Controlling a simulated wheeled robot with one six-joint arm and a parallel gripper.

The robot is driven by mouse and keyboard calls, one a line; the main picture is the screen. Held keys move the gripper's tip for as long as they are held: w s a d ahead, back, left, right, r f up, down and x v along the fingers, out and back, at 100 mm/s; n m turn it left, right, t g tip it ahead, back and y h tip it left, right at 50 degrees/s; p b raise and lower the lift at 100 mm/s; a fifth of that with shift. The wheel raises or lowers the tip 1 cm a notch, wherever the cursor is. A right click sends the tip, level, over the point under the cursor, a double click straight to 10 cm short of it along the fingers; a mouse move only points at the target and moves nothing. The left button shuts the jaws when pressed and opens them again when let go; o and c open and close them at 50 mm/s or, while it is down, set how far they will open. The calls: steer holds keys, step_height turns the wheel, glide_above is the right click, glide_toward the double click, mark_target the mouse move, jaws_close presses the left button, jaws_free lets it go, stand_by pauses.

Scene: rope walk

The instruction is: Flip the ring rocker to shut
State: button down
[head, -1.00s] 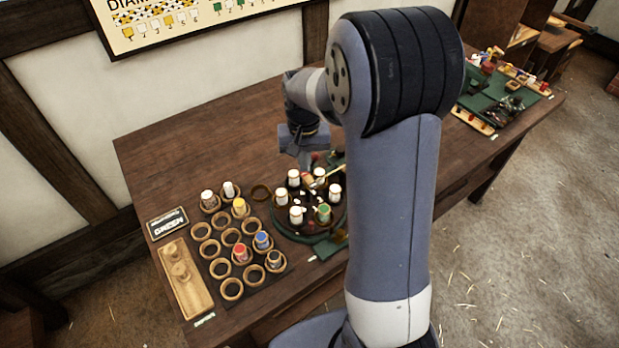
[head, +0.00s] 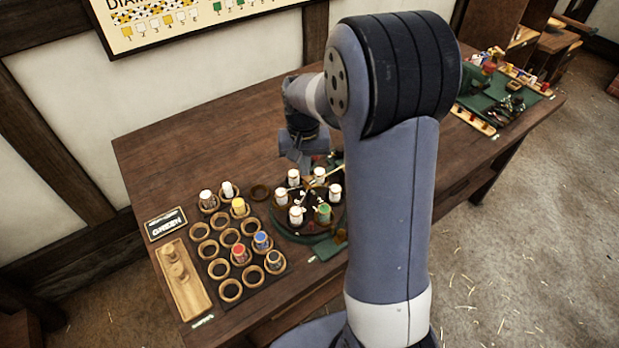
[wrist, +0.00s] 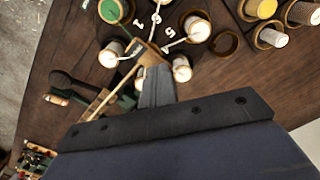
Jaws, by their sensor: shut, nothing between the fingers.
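The round braiding stand (head: 290,232) sits on the table, a dark disc on a green base with white bobbins and one green-topped bobbin (head: 324,212) around it. My gripper (head: 304,168) is shut and empty, pointing down at the stand's far side. In the wrist view its fingertips (wrist: 157,72) are beside a small brown wooden piece (wrist: 150,52) with pale threads or sticks at it; I cannot tell if they touch. A green tab (head: 328,248) shows at the stand's near right edge. I cannot make out for certain which part is the ring rocker, or its position.
A rack of wooden rings (head: 231,290) with several coloured bobbins stands left of the stand, beside a wooden tray (head: 184,286) and a GREEN sign (head: 166,224). My arm hides the stand's right side. The table's back left is clear.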

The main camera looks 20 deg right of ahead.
steer(key=shift+s, duration=0.1)
step_height(320, 180, up, 8)
steer(key=p, duration=0.6)
steer(key=shift+f, duration=0.1)
stand_by(0.3)
